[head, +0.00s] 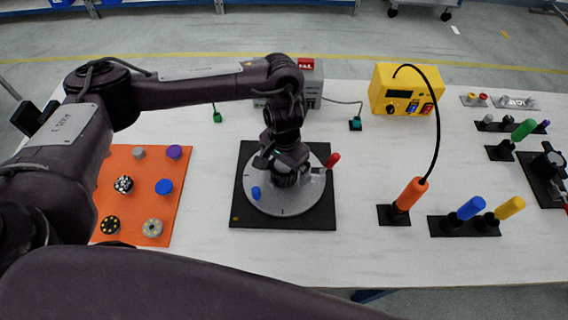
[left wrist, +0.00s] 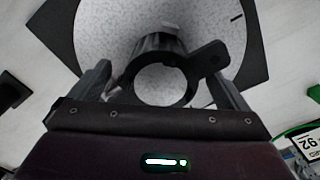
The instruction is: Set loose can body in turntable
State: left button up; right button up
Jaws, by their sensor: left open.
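The turntable is a round grey disc (head: 265,206) on a black square base (head: 240,215), at the middle of the table in the head view. A dark, shiny cylinder that looks like the can body (left wrist: 155,43) stands over the disc (left wrist: 100,30) in the left wrist view. My right gripper is not in view.
A red handle (head: 332,160) and a blue knob (head: 256,192) stick up at the turntable. An orange mat (head: 145,190) with several small round parts lies left. A yellow power unit (head: 385,88) stands behind; an orange-handled tool (head: 410,195) with a cable stands right.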

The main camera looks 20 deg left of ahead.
pick_arm(q)
notch_tip(320, 180, up, 8)
jog(key=shift+f+p, duration=0.1)
jog(key=shift+p, duration=0.65)
